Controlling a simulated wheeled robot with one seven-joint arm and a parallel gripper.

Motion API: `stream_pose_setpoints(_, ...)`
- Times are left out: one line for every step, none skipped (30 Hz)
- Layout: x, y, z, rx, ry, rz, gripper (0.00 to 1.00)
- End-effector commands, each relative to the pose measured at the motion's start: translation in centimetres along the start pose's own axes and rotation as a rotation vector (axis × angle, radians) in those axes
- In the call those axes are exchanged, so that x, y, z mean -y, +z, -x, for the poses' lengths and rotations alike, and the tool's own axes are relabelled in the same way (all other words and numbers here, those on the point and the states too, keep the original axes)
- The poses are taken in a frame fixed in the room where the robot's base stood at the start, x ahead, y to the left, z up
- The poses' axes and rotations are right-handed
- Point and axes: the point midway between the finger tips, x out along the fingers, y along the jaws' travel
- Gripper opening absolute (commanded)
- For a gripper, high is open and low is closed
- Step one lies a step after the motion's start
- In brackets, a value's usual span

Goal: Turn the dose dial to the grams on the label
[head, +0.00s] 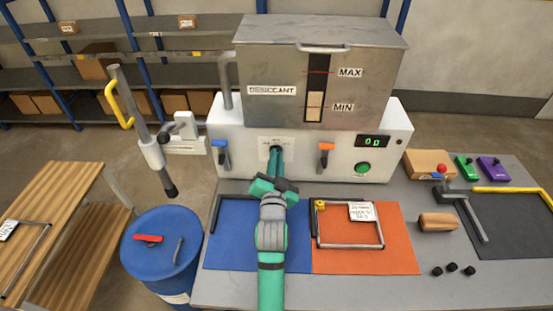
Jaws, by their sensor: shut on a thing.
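The white dispenser (240,155) stands at the back of the table, with a steel desiccant hopper (275,65) on top. A pale dial plate (265,142) with small markings is on its front. My gripper (276,151) reaches up to this plate and is shut on the dose dial, which the fingers largely hide. I cannot read the dial's setting. The display (373,141) shows green digits that look like 00. A white label (362,213) lies by a metal frame (348,244) on the orange mat (390,262); its writing is too small to read surely.
A blue lever (221,146) and an orange lever (326,150) flank the dial, and a green button (364,168) is below the display. A blue mat (235,235) lies under my arm. A wooden block (437,221) and several black knobs are at the right. A blue drum (160,245) stands left of the table.

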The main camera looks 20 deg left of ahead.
Motion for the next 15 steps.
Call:
stream_pose_setpoints(-0.05, -0.08, 0.03, -0.001, 0.001, 0.043, 0.00)
stream_pose_setpoints(-0.06, -0.10, 0.03, -0.002, 0.002, 0.072, 0.00)
stream_pose_setpoints(-0.04, -0.09, 0.04, -0.002, 0.002, 0.110, 0.00)
stream_pose_setpoints(0.00, -0.08, 0.04, -0.002, 0.001, 0.139, 0.00)
stream_pose_setpoints(0.04, -0.06, 0.04, -0.001, 0.001, 0.167, 0.00)
stream_pose_setpoints(0.06, -0.06, 0.04, -0.001, 0.001, 0.206, 0.00)
stream_pose_setpoints(0.05, -0.07, 0.04, -0.002, 0.001, 0.234, 0.00)
stream_pose_setpoints(0.04, -0.08, 0.04, -0.002, 0.002, 0.263, 0.00)
stream_pose_setpoints(0.05, -0.08, 0.04, -0.002, 0.002, 0.301, 0.00)
stream_pose_setpoints(0.08, -0.07, 0.04, -0.002, 0.002, 0.329, 0.00)
stream_pose_setpoints(0.13, -0.05, 0.05, -0.001, 0.001, 0.358, 0.00)
stream_pose_setpoints(0.17, -0.03, 0.05, -0.001, 0.001, 0.396, 0.00)
stream_pose_setpoints(0.17, -0.03, 0.05, -0.001, 0.001, 0.424, 0.00)
stream_pose_setpoints(0.17, -0.04, 0.05, -0.001, 0.001, 0.452, 0.00)
stream_pose_setpoints(0.16, -0.04, 0.05, -0.002, 0.002, 0.490, 0.00)
